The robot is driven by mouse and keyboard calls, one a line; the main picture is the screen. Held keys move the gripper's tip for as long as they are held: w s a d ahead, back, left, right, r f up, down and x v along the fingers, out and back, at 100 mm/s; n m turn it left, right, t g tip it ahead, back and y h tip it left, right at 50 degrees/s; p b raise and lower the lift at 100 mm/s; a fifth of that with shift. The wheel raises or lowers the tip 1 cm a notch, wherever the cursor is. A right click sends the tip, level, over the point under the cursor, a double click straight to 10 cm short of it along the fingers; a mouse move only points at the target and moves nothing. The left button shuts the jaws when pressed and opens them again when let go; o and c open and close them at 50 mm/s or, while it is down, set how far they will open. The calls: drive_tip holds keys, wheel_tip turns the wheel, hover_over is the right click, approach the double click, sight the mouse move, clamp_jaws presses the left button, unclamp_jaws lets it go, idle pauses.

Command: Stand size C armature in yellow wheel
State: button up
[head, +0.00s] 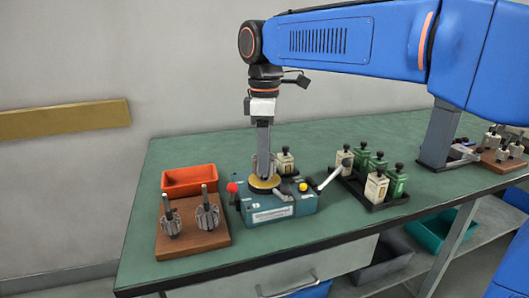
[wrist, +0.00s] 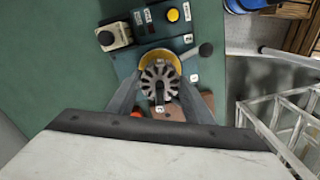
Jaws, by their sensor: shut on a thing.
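My gripper (head: 264,165) points straight down over the winding machine (head: 285,208). It is shut on an armature (wrist: 160,80), a grey slotted core with a shaft, which shows between the fingers in the wrist view. The yellow wheel (head: 265,183) lies flat on top of the machine, directly below the armature; it also shows around the core in the wrist view (wrist: 153,57). The armature looks upright. I cannot tell whether its lower end is seated in the wheel. No size mark on it is readable.
Two more armatures stand on a brown wooden board (head: 200,242) at the left. An orange tray (head: 189,180) lies behind it. The machine has a red knob (head: 232,187) and a crank handle (head: 334,174).

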idle(0.4)
drive_tip(key=o, duration=1.5)
drive_tip(key=shift+c, duration=0.2)
drive_tip(key=shift+r, duration=2.25)
